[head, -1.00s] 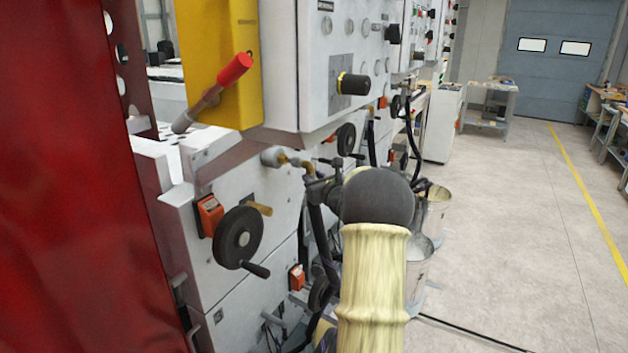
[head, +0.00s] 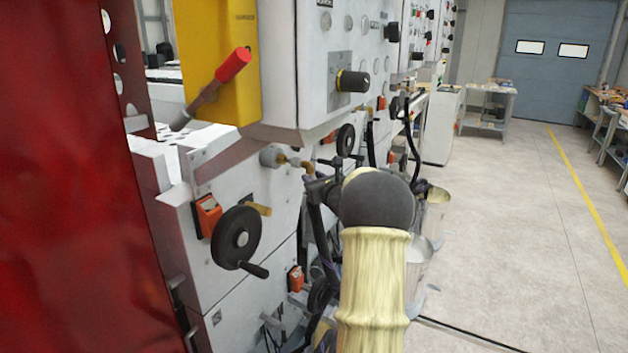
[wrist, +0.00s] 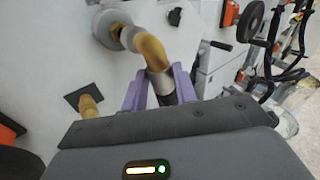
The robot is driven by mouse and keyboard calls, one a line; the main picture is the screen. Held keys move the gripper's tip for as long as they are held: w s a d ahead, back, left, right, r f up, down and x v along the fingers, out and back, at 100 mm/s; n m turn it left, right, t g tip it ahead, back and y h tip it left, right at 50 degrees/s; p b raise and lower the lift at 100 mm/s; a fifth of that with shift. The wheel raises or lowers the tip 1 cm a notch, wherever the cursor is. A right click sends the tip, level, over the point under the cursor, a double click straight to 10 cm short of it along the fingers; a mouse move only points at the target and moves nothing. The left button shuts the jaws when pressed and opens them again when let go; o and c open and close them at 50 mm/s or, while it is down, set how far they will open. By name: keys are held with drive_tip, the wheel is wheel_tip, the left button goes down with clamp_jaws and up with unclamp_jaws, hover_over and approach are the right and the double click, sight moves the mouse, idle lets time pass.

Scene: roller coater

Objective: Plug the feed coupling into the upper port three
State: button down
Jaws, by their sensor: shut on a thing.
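The feed coupling is a brass elbow (wrist: 152,50) with a grey collar and a dark hose end below. My gripper (wrist: 160,88), with purple fingers, is shut on it around the collar. The elbow's far end meets a round grey port (wrist: 106,28) on the white machine face; it looks in line with the port, but I cannot tell how deep it sits. In the head view the port (head: 269,157) and brass elbow (head: 306,167) show just left of my gripper (head: 318,186), which is partly hidden by my arm. No port number is readable.
A black handwheel (head: 238,238) and an orange box (head: 208,215) are on the machine face below left. A brass stub (wrist: 88,105) sticks out near the gripper. A control box (head: 330,60) overhangs above. Metal buckets (head: 436,210) stand behind my arm; the floor at right is clear.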

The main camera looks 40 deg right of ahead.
drive_tip(key=shift+w+a+b, duration=0.3)
drive_tip(key=shift+w+b, duration=0.15)
drive_tip(key=shift+w, duration=0.15)
drive_tip(key=shift+w+a+b, duration=0.25)
drive_tip(key=shift+w+b, duration=0.15)
drive_tip(key=shift+w, duration=0.2)
idle(0.3)
drive_tip(key=c, duration=1)
unclamp_jaws()
drive_tip(key=shift+s, duration=0.15)
drive_tip(key=b+v, duration=0.5)
drive_tip(key=v, duration=1.2)
drive_tip(key=shift+s+b, duration=0.1)
drive_tip(key=shift+b, duration=0.25)
